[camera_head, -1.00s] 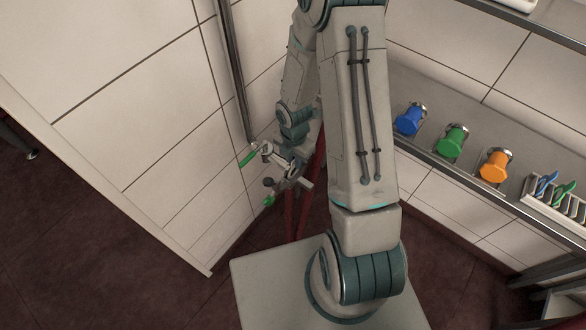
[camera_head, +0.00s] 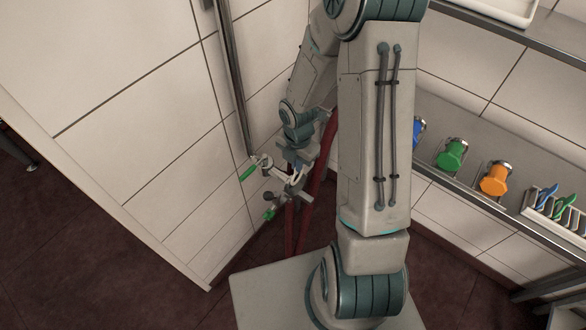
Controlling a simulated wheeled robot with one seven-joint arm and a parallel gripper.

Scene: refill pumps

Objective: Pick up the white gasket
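I cannot make out a white gasket in the head view. My gripper (camera_head: 287,178) is at the end of the folded arm, low near the tiled wall corner. It is small and overlaps pipe fittings with green handles, so its fingers cannot be told apart clearly. I cannot tell whether it is open or holds anything. A green lever handle (camera_head: 250,171) shows just left of it, and another green handle (camera_head: 268,214) shows just below.
The shelf at right holds a blue pump (camera_head: 419,130) partly behind my arm, a green pump (camera_head: 452,155), an orange pump (camera_head: 495,180) and a rack (camera_head: 540,209) with blue and green items. A white tray (camera_head: 505,10) sits on the upper shelf. Red pipes (camera_head: 318,185) stand behind the arm.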

